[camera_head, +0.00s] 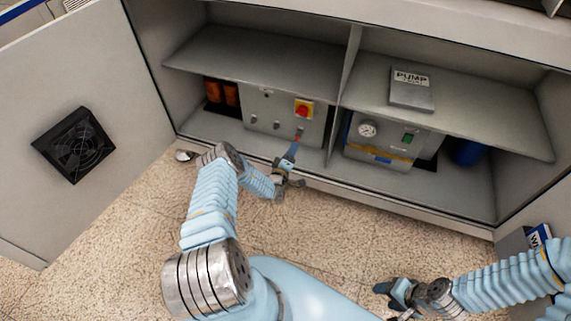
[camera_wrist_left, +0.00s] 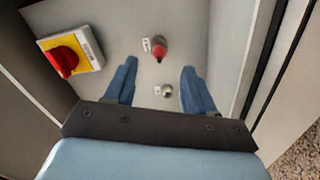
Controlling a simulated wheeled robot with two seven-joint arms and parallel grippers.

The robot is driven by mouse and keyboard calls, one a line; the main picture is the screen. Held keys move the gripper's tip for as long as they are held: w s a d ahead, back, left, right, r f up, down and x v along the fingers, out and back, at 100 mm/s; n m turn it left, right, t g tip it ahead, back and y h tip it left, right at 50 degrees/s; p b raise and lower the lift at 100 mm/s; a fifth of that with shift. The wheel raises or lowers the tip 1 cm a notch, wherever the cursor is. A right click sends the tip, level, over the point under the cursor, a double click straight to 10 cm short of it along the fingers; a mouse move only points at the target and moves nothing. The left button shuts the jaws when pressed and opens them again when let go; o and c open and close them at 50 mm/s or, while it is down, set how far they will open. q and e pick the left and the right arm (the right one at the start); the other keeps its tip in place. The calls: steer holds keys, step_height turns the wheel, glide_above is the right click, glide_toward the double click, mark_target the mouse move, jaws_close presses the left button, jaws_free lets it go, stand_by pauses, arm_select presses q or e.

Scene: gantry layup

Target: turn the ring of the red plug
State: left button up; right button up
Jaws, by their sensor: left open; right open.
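The red plug (camera_wrist_left: 160,50) sits on the grey panel of the control box, beside a small white label. In the head view the red plug (camera_head: 298,136) shows small, just above the fingers of my left gripper (camera_head: 293,152). In the left wrist view my left gripper (camera_wrist_left: 159,72) is open, with one blue finger on each side. The plug lies between the fingers' lines, near their tips. I see no clear contact. The plug's ring is too blurred to tell apart. My right gripper (camera_head: 386,293) is open and empty over the floor at the lower right.
A bare metal socket (camera_wrist_left: 167,90) with a label is below the plug. A red rotary switch (camera_wrist_left: 64,60) on a yellow plate is left of it. The cabinet's divider (camera_head: 345,80) stands right of the box, before a pump unit (camera_head: 385,142). The floor in front is clear.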

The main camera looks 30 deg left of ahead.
arm_select(q)
steer(key=v, duration=0.7)
steer(key=shift+s, duration=0.2)
steer(key=shift+d, duration=0.1)
